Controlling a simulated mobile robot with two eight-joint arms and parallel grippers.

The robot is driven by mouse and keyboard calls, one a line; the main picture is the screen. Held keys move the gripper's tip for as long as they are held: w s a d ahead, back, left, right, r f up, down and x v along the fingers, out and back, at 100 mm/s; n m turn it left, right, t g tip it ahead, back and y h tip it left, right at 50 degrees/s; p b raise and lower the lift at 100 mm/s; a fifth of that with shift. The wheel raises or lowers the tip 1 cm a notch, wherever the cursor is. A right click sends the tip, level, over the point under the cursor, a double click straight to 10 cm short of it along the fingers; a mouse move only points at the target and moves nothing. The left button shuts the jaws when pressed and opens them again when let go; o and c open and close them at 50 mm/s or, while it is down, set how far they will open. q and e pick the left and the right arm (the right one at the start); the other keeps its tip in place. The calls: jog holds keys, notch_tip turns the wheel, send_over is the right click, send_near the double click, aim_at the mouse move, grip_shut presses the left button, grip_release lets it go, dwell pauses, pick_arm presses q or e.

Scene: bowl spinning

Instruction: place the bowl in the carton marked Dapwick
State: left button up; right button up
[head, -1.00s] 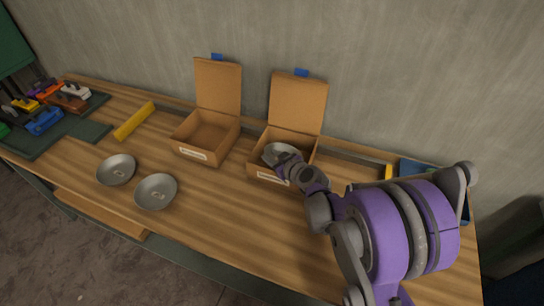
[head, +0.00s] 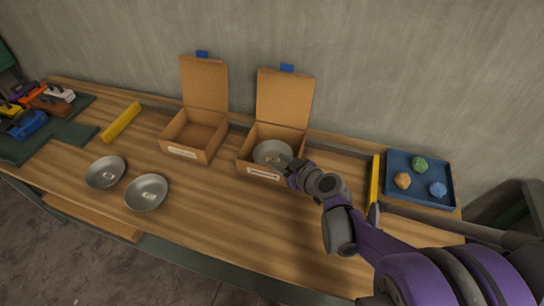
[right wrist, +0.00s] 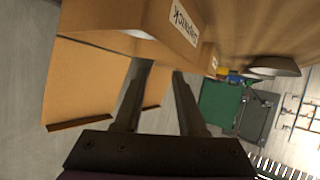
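A grey metal bowl (head: 268,151) sits inside the right open carton (head: 246,157), whose lid stands up at the back. That carton's front label (right wrist: 184,22) shows upside down in the right wrist view, and I cannot read it fully. Two more grey bowls, the left one (head: 105,172) and the right one (head: 146,192), lie on the table at the left front. The left open carton (head: 214,146) looks empty. My right gripper (head: 290,172) is at the right carton's front right corner. Its fingers are apart with nothing between them in the right wrist view (right wrist: 160,80). My left gripper is out of view.
A blue tray (head: 420,196) with several coloured lumps stands at the right, beside a yellow bar (head: 374,182). Another yellow bar (head: 121,121) and a green mat (head: 86,132) lie at the left. The wooden table (head: 225,215) is clear in front of the cartons.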

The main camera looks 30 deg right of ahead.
jog(key=s+a+f+g+y, duration=0.1)
jog(key=s+a+f+g, duration=0.1)
jog(key=s+a+g, duration=0.55)
jog(key=s+a+m+h, duration=0.1)
jog(key=s+a, duration=0.1)
jog(key=s, duration=0.3)
jog(key=s+a+f+m+h, duration=0.1)
jog(key=s+a, duration=0.2)
jog(key=s, duration=0.2)
jog(key=shift+s+a, duration=0.15)
jog(key=shift+a, duration=0.1)
